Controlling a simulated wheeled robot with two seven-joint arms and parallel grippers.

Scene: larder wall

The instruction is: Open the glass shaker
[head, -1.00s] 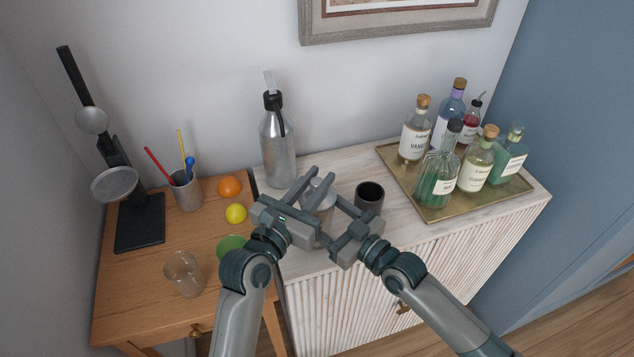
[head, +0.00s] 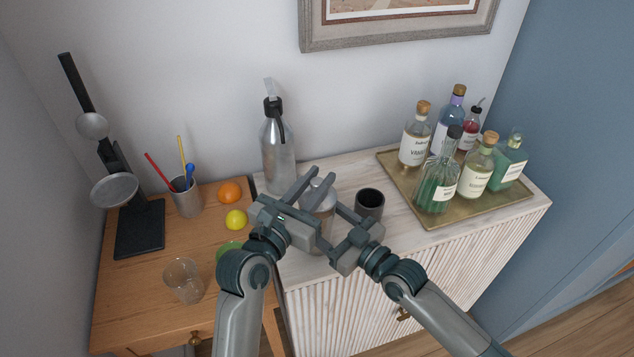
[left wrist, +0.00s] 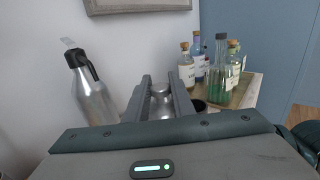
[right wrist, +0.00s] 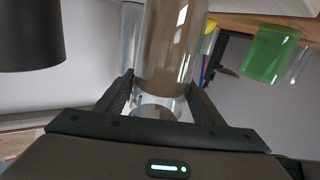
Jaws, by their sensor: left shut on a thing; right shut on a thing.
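The glass shaker (head: 318,206) stands upright near the front left of the pale cabinet top, with a grey metal-looking top and a clear body holding something brownish. My left gripper (head: 320,178) is shut on its upper part, fingers on either side; the top also shows between the fingers in the left wrist view (left wrist: 160,92). My right gripper (head: 329,226) is shut on the glass body lower down. In the right wrist view the body (right wrist: 170,48) rises between the fingers. My grippers hide much of the shaker, and I see no gap at its top.
A black cup (head: 369,200) stands close right of the shaker, and a silver siphon bottle (head: 278,150) behind left. A brass tray (head: 480,208) with several bottles is at right. The wooden table at left holds a clear glass (head: 184,281), lemon (head: 236,220) and orange (head: 229,192).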

